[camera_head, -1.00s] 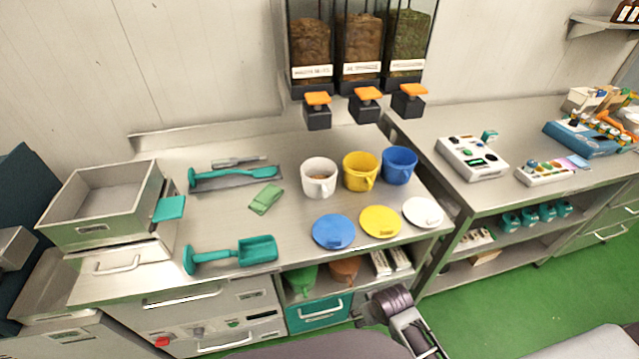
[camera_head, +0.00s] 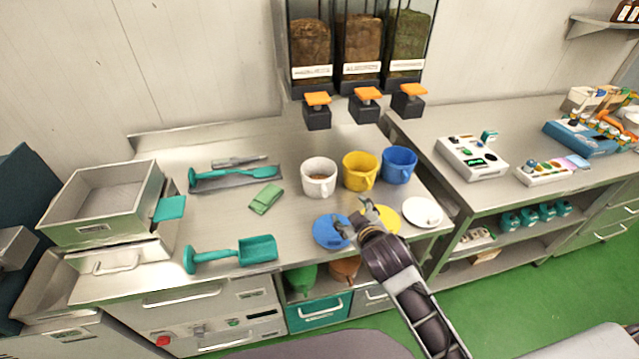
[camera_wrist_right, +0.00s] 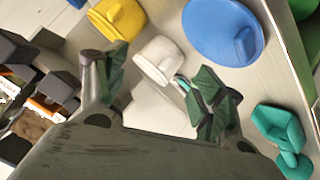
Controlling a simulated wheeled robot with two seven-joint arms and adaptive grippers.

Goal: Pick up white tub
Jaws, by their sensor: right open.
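The white tub (camera_head: 319,187) stands upright on the steel counter, left of the yellow tub (camera_head: 360,172), with some brown contents inside. My right gripper (camera_head: 354,214) is open and empty. It is over the counter in front of the tubs, above the blue lid (camera_head: 328,232) and yellow lid (camera_head: 388,221), apart from the white tub. My left gripper is not in view.
A blue tub (camera_head: 398,166) stands right of the yellow one. A white lid (camera_head: 423,212) lies near the counter's right edge. A green cloth (camera_head: 265,199) and teal scoop (camera_head: 257,251) lie to the left. Dispensers (camera_head: 361,53) hang above the back.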

